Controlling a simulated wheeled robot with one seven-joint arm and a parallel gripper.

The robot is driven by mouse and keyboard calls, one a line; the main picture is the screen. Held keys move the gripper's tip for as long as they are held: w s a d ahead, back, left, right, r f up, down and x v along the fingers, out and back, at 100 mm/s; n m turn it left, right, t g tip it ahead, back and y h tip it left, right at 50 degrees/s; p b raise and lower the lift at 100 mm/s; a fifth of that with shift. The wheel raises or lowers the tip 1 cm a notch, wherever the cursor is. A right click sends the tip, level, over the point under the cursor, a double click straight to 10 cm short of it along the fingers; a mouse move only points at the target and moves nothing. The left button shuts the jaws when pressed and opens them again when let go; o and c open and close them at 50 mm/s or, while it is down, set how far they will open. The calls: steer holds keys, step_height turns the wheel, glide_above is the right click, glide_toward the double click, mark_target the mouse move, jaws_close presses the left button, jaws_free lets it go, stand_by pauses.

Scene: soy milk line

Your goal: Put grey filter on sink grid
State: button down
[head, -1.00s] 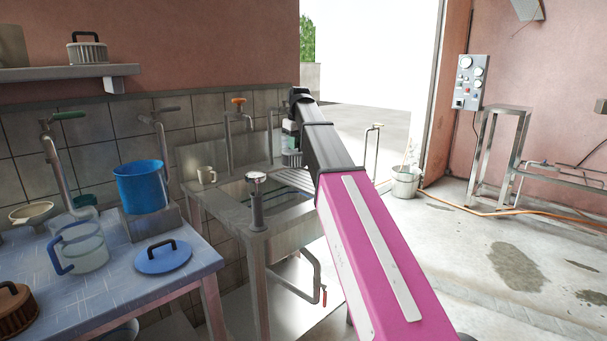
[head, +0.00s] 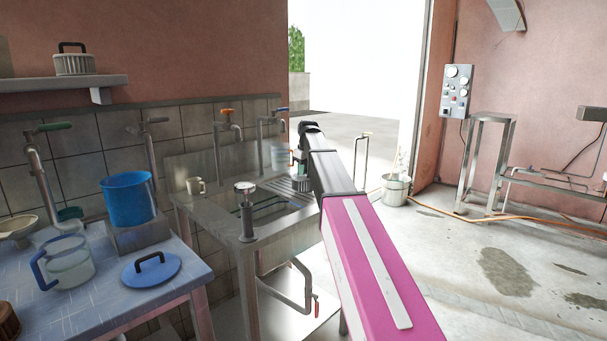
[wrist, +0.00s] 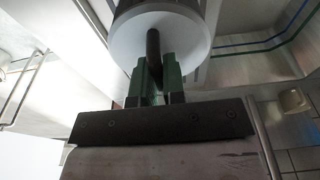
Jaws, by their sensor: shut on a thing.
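My gripper (wrist: 158,78) is shut on the black handle of the grey filter (wrist: 190,42), whose pale round top fills the upper middle of the wrist view. In the head view my gripper (head: 297,160) is at the far end of my arm, over the right part of the sink. The filter (head: 300,184) shows there as a small dark ribbed shape, partly hidden by my arm. The slatted sink grid (head: 279,190) lies just left of it on the metal sink (head: 195,205). I cannot tell whether the filter touches the grid.
A beige mug (head: 195,186) stands on the sink's left rim, and a tap post (head: 246,212) rises at its front. Taps (head: 228,112) stand behind it. The blue table at left holds a blue bucket (head: 128,203), a jug (head: 68,262) and a blue lid (head: 151,270).

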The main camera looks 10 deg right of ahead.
steer(key=shift+f, duration=0.65)
steer(key=c, duration=1.2)
jaws_free()
steer(key=shift+f, duration=0.1)
step_height(320, 180, up, 12)
steer(key=s+d, duration=0.1)
steer(key=shift+s, duration=0.25)
